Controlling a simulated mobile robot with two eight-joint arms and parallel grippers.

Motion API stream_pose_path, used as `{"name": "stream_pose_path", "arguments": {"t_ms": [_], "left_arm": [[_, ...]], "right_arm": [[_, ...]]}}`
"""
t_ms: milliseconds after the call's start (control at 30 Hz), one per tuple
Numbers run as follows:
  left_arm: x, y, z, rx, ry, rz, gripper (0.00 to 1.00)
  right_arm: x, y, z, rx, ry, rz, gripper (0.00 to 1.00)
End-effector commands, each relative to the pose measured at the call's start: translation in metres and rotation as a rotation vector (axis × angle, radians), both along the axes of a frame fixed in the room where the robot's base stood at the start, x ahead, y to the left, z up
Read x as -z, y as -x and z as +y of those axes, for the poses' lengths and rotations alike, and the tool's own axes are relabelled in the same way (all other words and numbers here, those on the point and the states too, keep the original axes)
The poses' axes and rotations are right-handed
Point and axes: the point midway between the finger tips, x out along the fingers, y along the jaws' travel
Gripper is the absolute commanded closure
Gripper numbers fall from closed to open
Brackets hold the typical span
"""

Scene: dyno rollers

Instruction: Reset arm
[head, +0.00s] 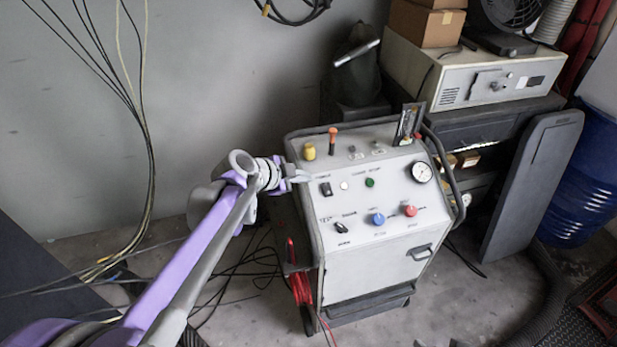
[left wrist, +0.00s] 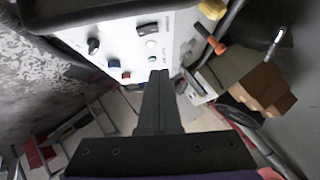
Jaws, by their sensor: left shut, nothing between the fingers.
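My left arm comes in from the lower left in the head view, purple and grey. In the left wrist view the shut fingers (left wrist: 158,78) point towards the panel (left wrist: 110,35). The panel carries a yellow knob (head: 309,151), an orange-topped lever (head: 333,140), a green button (head: 369,183), a blue button (head: 378,219), a red button (head: 410,210) and a round gauge (head: 422,172). My right gripper is not in view.
Cables (head: 150,190) hang at the left and spread over the floor. A red cable (head: 299,283) hangs on the cart's left side. A beige box unit (head: 470,85) with cardboard boxes (head: 425,22) stands behind. A dark panel (head: 530,185) and blue barrel (head: 585,190) are at the right.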

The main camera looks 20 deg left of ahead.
Motion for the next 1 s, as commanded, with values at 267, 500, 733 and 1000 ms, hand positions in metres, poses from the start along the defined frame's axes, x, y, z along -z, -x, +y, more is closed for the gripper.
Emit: {"name": "stream_pose_path", "arguments": {"t_ms": [267,500,733,1000], "left_arm": [[0.000,0.000,0.000,0.000,0.000,0.000,1.00],[0.001,0.009,-0.005,-0.017,0.016,0.028,1.00],[0.021,0.090,-0.034,-0.221,0.132,0.263,1.00],[0.066,0.210,-0.041,-0.667,0.267,0.511,1.00]], "right_arm": [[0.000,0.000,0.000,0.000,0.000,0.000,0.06],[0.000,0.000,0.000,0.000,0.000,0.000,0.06],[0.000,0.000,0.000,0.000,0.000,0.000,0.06],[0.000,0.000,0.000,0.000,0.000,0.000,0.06]]}}
